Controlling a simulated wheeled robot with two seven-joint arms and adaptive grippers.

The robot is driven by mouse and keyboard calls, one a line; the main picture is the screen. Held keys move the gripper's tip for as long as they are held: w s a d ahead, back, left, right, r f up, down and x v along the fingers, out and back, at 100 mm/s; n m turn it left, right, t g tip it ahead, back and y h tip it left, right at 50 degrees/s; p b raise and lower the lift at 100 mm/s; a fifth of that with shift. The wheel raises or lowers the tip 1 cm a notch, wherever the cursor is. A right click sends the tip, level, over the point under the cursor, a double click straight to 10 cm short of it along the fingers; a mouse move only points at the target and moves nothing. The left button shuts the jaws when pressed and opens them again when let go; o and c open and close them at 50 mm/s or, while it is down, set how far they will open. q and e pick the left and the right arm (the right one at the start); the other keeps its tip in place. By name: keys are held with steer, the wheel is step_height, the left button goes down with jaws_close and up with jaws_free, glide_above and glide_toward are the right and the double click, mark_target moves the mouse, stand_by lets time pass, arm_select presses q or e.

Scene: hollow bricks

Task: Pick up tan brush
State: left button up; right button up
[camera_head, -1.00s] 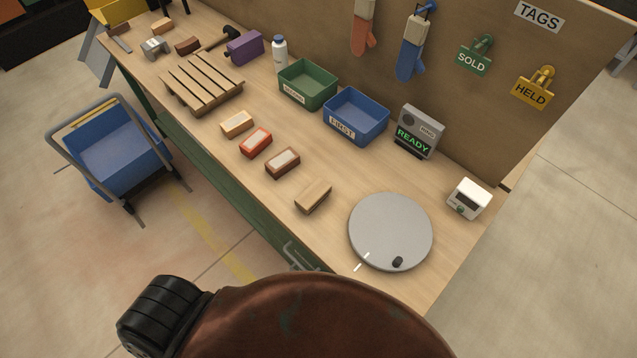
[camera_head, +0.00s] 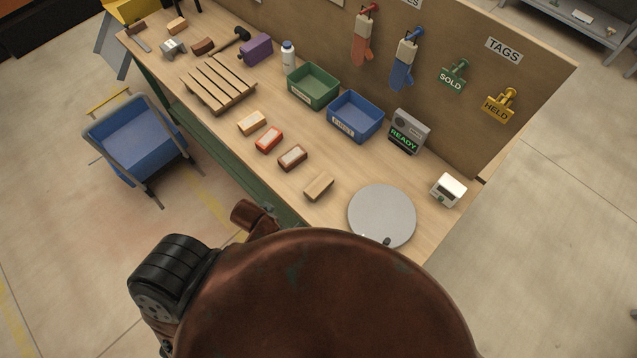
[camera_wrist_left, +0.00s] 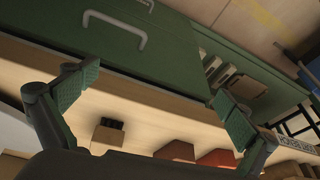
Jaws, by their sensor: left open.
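The tan brush (camera_head: 319,187) lies on the workbench as a plain tan block, left of the round grey disc; its bristles cannot be made out in the head view. In the left wrist view, a brown block with dark marks (camera_wrist_left: 107,136) stands near the left finger; I cannot tell for certain that it is the brush. My left gripper (camera_wrist_left: 155,103) is open and empty in the left wrist view, with its green-padded fingers wide apart in front of the green bench side. It is hidden in the head view. My right gripper is not in view.
Brown (camera_head: 292,157), red (camera_head: 269,139) and cream (camera_head: 252,122) blocks lie in a row beyond the brush. The grey disc (camera_head: 381,215) is beside it. Green (camera_head: 314,86) and blue (camera_head: 356,116) bins stand behind. A bench handle (camera_wrist_left: 116,28) shows in the wrist view.

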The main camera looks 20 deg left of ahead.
arm_select(q)
step_height(320, 180, up, 8)
steer(key=w+d+m+p, duration=0.1)
steer(key=w+d+p, duration=0.1)
steer(key=w+d+r+m+h, duration=0.1)
steer(key=w+d+m+h, duration=0.1)
steer(key=w+d+m, duration=0.4)
steer(key=w+d+r+m+h, duration=0.1)
steer(key=w+d+m, duration=0.2)
steer(key=d+m, duration=0.35)
steer(key=m+g+y, duration=0.3)
steer(key=m+g, duration=0.1)
steer(key=m, duration=0.2)
glide_above(319, 185)
steer(key=shift+f, duration=0.35)
steer(key=shift+a+f, duration=0.15)
steer(key=shift+a, duration=0.05)
steer(key=shift+f+p, duration=0.35)
steer(key=shift+f, duration=0.55)
step_height(319, 185, down, 6)
steer(key=shift+d+r+p, duration=0.15)
steer(key=shift+p, duration=0.5)
steer(key=shift+c, duration=0.3)
